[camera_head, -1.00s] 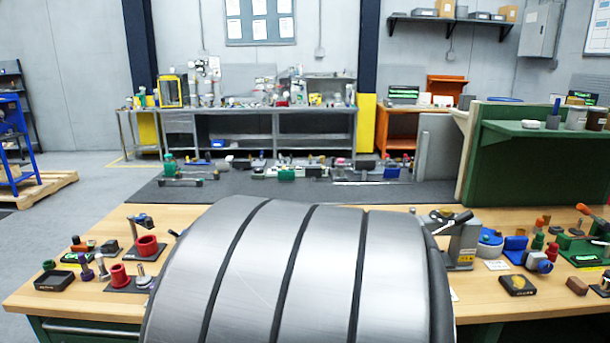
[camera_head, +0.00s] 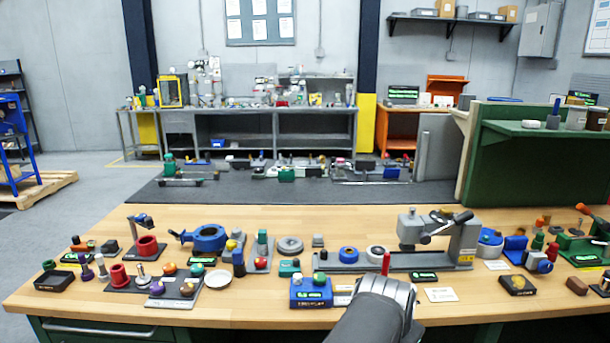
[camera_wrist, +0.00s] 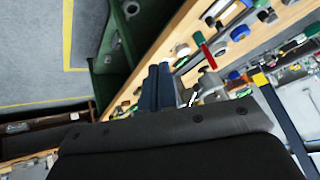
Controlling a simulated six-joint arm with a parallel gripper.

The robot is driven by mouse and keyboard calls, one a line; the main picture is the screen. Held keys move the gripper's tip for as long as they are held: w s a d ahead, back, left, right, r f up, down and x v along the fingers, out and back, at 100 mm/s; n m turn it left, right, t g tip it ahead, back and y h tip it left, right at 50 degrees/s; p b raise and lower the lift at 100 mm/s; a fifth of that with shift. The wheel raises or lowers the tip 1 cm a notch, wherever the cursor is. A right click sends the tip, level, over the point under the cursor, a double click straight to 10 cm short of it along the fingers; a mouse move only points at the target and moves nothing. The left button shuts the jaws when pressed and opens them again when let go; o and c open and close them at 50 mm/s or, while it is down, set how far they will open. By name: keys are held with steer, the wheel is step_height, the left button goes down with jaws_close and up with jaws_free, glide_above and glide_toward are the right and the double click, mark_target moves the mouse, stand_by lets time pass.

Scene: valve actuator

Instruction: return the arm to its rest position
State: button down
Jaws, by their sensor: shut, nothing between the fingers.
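My gripper (camera_wrist: 157,88) shows in the wrist view as two dark fingers side by side, pressed together with nothing between them. They point past the edge of the wooden workbench (camera_wrist: 250,35), and the wrist camera looks at the bench and floor at a steep tilt. In the head view a grey part of my arm (camera_head: 375,312) stands at the bottom, right of centre, in front of the workbench (camera_head: 240,313). My fingers cannot be made out in the head view.
A blue box (camera_head: 311,291) and a red upright handle (camera_head: 386,263) are close to my arm. A grey press (camera_head: 463,240) stands behind on a long rail. A green shelf unit (camera_head: 535,165) rises at right.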

steer(key=s+a+f+n, duration=0.2)
steer(key=s+a+f, duration=0.1)
steer(key=s, duration=0.4)
steer(key=s+a+f+n+g+y, duration=0.1)
steer(key=s+a+f+n, duration=0.1)
steer(key=s+a+f, duration=0.2)
steer(key=shift+s+a+g, duration=0.3)
steer(key=shift+s+a, duration=0.25)
steer(key=shift+s, duration=1.35)
